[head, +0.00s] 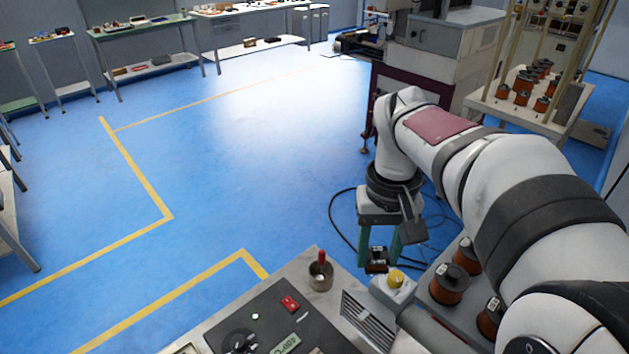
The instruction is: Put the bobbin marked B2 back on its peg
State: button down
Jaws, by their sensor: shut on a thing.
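My gripper (378,258) hangs downward near the middle of the picture, with its two teal fingers shut on a small dark bobbin (377,265). The bobbin shows a pale patch, but any marking is too small to read. Several copper-wound bobbins with black ends stand at the lower right, one in front (450,285), one behind it (467,255) and one partly hidden by my arm (491,317). I cannot tell which is B2. No bare peg can be made out, and my arm covers much of the area at the right.
A control panel (262,325) with a red switch fills the lower middle. A cart (540,122) with more bobbins is at the upper right. The blue floor on the left is clear.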

jog(key=s+a+f+n, duration=0.3)
jog(key=a+f, duration=0.4)
jog(key=a, duration=0.5)
jog(key=s+a+f+n, duration=0.3)
jog(key=a+f, duration=0.4)
jog(key=a, duration=0.5)
jog(key=s+a+f, duration=0.1)
jog(key=s+a, duration=0.1)
jog(key=s+a+f+n, duration=0.1)
jog(key=s+a+f, duration=0.1)
jog(key=s, duration=0.1)
jog(key=s+a+f+n, duration=0.1)
jog(key=s+a+f, duration=0.1)
jog(key=a, duration=0.1)
jog(key=shift+s+f, duration=0.1)
jog(key=shift+s, duration=0.15)
jog(key=shift+s+a+f, duration=0.1)
jog(key=shift+a+f, duration=0.05)
jog(key=shift+f, duration=2.35)
jog(key=shift+f, duration=0.1)
jog(key=shift+f, duration=1)
jog(key=shift+c, duration=1.4)
grip_release()
